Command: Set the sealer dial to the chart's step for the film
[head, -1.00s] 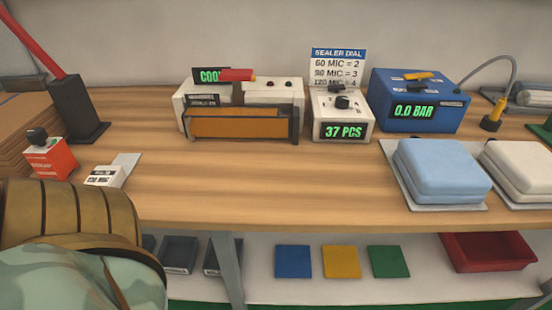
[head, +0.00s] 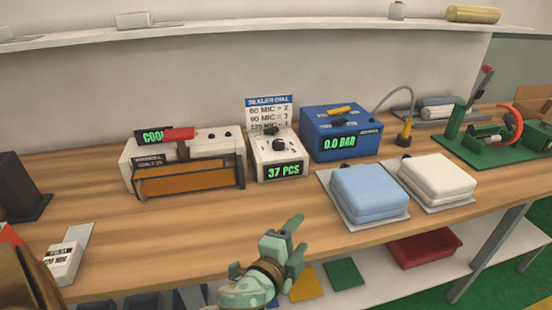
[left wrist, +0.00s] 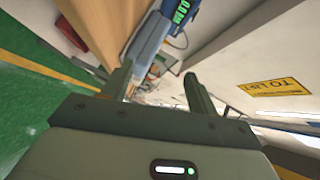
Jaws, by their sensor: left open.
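The white sealer (head: 188,152) stands at the back left of the bench, with a red-handled lever, an orange front and a green lit display reading about "COOL". Right of it is a white box (head: 278,158) reading "37 PCS", with a dark knob (head: 278,144) on top. The chart (head: 269,110) behind it gives 60 MIC = 2, 90 MIC = 3, 120 MIC = 4. A white film label block (head: 63,262) lies at the left front; its figure is too small to be sure of. My left gripper (head: 296,238) is open and empty at the bench's front edge, apart from the box; its fingers show in the left wrist view (left wrist: 160,75).
A blue unit (head: 340,133) reads "0.0 BAR". Blue (head: 368,188) and white (head: 436,174) folded pads lie at the right front. A green fixture (head: 490,138) stands farther right. A shelf (head: 250,22) runs above. Bare wood lies before the sealer.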

